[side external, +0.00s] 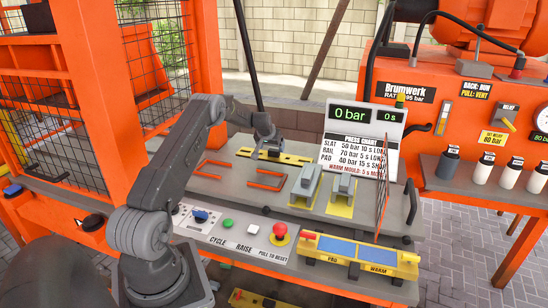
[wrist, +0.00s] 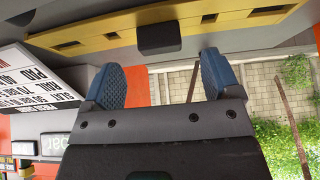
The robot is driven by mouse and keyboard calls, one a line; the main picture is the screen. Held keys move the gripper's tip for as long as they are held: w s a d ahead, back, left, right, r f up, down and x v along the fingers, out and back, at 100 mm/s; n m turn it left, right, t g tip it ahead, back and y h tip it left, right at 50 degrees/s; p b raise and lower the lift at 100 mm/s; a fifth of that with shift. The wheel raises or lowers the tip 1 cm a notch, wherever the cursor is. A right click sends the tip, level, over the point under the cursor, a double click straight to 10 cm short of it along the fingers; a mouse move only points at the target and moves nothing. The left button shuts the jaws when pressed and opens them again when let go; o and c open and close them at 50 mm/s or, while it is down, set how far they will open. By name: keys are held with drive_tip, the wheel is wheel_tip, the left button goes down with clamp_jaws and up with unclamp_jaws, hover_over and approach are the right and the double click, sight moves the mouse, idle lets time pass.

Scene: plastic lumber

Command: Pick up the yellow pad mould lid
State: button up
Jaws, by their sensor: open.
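A long yellow bar-shaped piece with a dark block-like knob lies at the back of the grey bench; I take it as the yellow pad mould lid (side external: 295,159). In the wrist view the yellow piece (wrist: 215,27) runs across the top, with slots along it, and its dark knob (wrist: 160,38) is near the middle. My gripper (side external: 268,144) is over it in the side view. In the wrist view my gripper (wrist: 160,76) has its blue-padded fingers wide apart, with nothing between them. The knob appears just beyond the fingertips, roughly centred; contact is not visible.
Two grey blocks (side external: 306,184) (side external: 341,190) stand on yellow bases right of my gripper. Orange frames (side external: 267,180) lie on the bench (side external: 235,192). The press chart board (side external: 360,150) stands behind. A yellow mould with blue panels (side external: 345,250) and a red button (side external: 280,232) are in front.

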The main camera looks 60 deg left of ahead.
sight(274, 150)
drive_tip(key=shift+x, duration=2.3)
drive_tip(key=shift+w+a+r, duration=0.15)
drive_tip(key=c, duration=1.4)
drive_tip(key=shift+r, duration=0.1)
